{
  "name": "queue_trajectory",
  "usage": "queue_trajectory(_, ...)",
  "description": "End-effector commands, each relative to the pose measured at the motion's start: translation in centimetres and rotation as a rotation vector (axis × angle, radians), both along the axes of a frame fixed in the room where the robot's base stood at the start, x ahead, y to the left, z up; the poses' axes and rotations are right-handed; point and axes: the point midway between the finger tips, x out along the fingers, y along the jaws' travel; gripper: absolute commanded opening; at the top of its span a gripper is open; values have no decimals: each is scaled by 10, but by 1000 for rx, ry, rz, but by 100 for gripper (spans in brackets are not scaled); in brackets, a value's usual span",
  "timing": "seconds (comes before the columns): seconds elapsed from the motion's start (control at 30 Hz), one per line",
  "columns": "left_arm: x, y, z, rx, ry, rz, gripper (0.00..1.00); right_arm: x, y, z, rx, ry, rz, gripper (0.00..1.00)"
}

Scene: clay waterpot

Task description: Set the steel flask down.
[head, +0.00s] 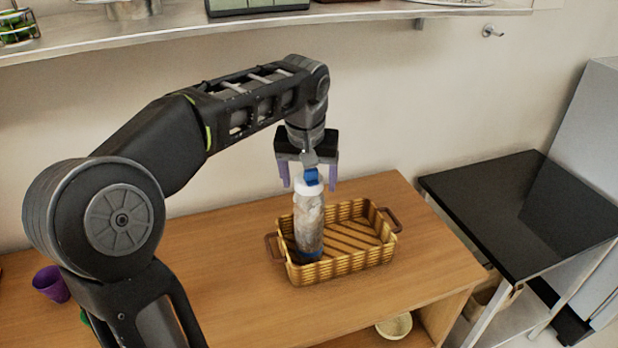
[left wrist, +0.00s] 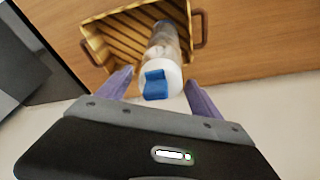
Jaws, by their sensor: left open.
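The steel flask (head: 309,222), a silvery bottle with a white top and blue cap, stands upright in the left part of a woven basket (head: 365,262). In the left wrist view the flask (left wrist: 163,62) shows with its blue cap towards the camera, and the basket (left wrist: 108,47) lies beyond it. My left gripper (head: 308,184) is open above the flask, its two purple fingers apart on either side of the cap. The fingers (left wrist: 160,88) do not appear to touch the flask. The flask hides part of the basket floor. My right gripper is not in view.
The basket stands on a wooden table (head: 220,285) and has brown side handles. A purple cup (head: 50,284) is at the far left. A black-topped stand (head: 525,210) is at right. A shelf (head: 180,22) runs along the wall above my arm. The basket's right part is empty.

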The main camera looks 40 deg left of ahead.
Motion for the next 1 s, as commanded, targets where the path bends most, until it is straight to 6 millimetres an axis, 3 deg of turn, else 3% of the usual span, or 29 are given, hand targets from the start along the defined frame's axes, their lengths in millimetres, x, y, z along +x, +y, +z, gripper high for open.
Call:
queue_trajectory(0.37,-2,-1,14,0,-2,0,75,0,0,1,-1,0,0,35)
queue_trajectory(0.63,-14,-8,64,0,-4,-1,75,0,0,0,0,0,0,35)
queue_trajectory(0.8,-23,-12,105,0,-1,0,75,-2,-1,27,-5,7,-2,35)
queue_trajectory(1.0,-28,-14,119,0,0,0,75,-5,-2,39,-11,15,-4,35)
